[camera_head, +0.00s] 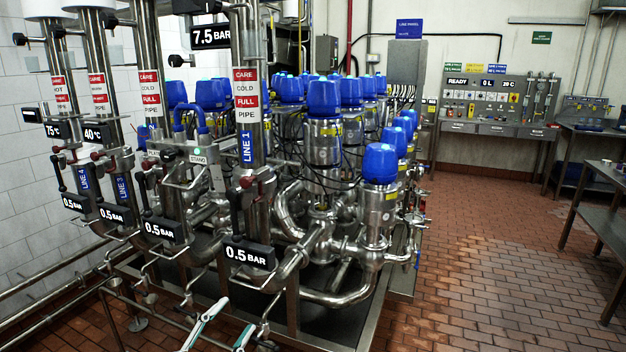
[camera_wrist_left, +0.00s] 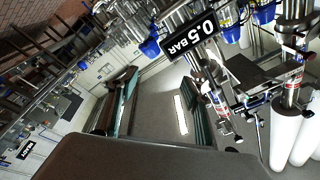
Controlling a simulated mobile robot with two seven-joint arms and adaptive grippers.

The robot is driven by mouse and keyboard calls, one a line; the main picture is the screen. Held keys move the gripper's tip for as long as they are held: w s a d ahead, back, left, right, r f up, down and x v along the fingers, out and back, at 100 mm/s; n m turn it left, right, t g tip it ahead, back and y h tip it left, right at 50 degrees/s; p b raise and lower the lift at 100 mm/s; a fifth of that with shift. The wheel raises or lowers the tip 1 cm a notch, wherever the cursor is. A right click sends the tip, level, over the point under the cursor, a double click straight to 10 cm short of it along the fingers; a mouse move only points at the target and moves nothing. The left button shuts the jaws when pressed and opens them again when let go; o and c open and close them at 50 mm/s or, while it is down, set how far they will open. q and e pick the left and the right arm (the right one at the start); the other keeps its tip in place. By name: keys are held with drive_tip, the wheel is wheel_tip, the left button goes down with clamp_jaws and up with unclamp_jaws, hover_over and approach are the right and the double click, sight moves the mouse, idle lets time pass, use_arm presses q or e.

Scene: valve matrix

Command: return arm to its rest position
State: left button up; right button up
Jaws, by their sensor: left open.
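My left gripper (camera_head: 236,315) shows at the bottom edge of the head view, left of centre, with its two pale fingers spread apart. In the left wrist view its dark teal fingers (camera_wrist_left: 160,80) are also apart, with nothing held between them. In the head view it appears below the valve matrix (camera_head: 325,155) and the LINE 1 "0.5 BAR" display (camera_head: 248,254). How far it is from the nearest pipes I cannot tell. The rest of my left arm is mostly out of the head view. My right gripper is not in view.
Steel pipes, levers and a low pipe rail (camera_head: 60,318) crowd the left and front. Blue-capped valves (camera_head: 381,163) fill the middle. A work table (camera_head: 600,205) stands at the right, and a control panel (camera_head: 492,95) at the back. The tiled floor (camera_head: 480,275) at right is clear.

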use_arm(q)
drive_tip(key=s+a+f+n+g+y, duration=0.1)
drive_tip(key=s+f+n+g+y, duration=0.2)
drive_tip(key=s+f, duration=0.8)
drive_tip(key=s+a+f+n+g+y, duration=0.2)
drive_tip(key=s+f+n+g, duration=0.2)
drive_tip(key=s+f+n, duration=0.3)
drive_tip(key=s+f, duration=0.4)
drive_tip(key=f, duration=0.6)
drive_tip(key=shift+s+y, duration=0.4)
drive_tip(key=shift+f, duration=0.1)
